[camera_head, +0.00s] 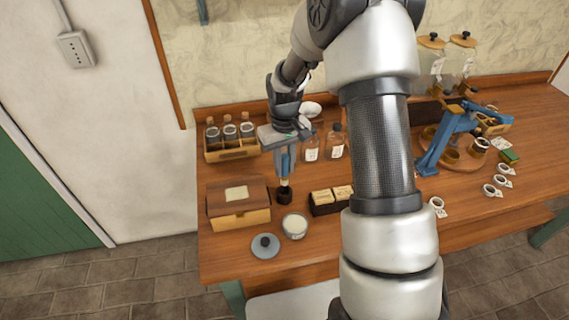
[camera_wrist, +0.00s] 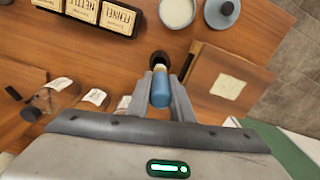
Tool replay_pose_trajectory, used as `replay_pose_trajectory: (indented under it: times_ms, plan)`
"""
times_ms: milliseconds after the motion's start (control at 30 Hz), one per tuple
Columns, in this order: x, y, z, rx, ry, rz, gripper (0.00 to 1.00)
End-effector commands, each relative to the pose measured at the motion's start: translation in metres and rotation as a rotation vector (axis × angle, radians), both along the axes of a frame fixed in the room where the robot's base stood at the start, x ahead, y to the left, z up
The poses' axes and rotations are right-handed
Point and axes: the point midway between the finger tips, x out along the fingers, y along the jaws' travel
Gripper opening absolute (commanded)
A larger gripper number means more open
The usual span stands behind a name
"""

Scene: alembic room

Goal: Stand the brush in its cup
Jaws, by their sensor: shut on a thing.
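The brush (camera_wrist: 160,90) has a blue handle and a pale section at its far end. My gripper (camera_wrist: 161,82) is shut on the handle, one grey finger on each side. In the head view, my gripper (camera_head: 285,172) points down and the brush looks close to upright. The small dark cup (camera_head: 284,195) stands on the table right below the gripper. In the wrist view, the cup (camera_wrist: 159,60) lines up with the brush's pale end. I cannot tell whether that end is inside the cup or just above it.
A labelled wooden box (camera_head: 240,207) is close left of the cup. A cream-filled jar (camera_head: 295,226), a grey lid (camera_head: 265,246) and a dark box of cards (camera_head: 330,200) stand nearby. A bottle rack (camera_head: 231,145) and glass bottles (camera_head: 311,148) stand behind.

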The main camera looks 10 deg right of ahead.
Motion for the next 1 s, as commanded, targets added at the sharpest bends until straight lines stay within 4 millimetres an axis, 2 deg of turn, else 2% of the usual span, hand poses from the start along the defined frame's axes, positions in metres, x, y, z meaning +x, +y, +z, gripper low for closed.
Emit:
replay_pose_trajectory:
  times_ms: [1000]
  plan:
    - [0.0, 0.0, -0.053, 0.0, 0.0, 0.0, 0.0]
